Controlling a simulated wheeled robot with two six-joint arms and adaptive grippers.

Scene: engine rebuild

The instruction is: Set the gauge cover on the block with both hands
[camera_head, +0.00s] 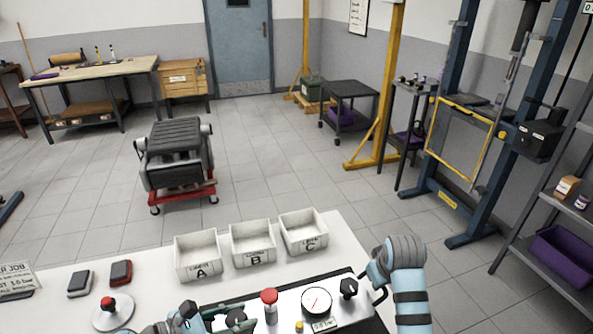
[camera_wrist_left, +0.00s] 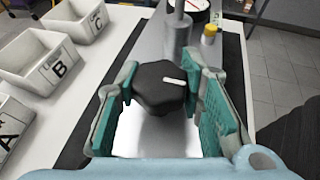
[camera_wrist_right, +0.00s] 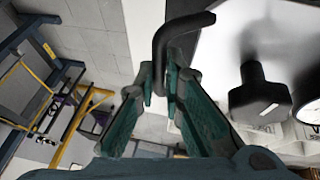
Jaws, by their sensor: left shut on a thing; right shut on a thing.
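The gauge cover appears to be the silver panel (camera_head: 333,299) at the bottom of the head view, with a round white gauge (camera_head: 316,302), a red-capped post (camera_head: 270,306) and a black knob (camera_head: 348,288). My left gripper (camera_wrist_left: 160,88) is shut on another black knob (camera_wrist_left: 158,90) with a white mark, at the panel's left part. My right gripper (camera_wrist_right: 160,88) is shut on a bent black handle (camera_wrist_right: 172,42) at the panel's right end; the black knob also shows in the right wrist view (camera_wrist_right: 260,98). A dark block (camera_head: 174,152) sits on a red wheeled stand across the floor.
The panel lies over a dark mat (camera_head: 372,318) on a white table (camera_head: 345,240). White bins A (camera_head: 197,268), B (camera_head: 253,255) and C (camera_head: 303,242) stand behind it. A red-topped round piece (camera_head: 110,310) and two small blocks lie left. The floor beyond has open room.

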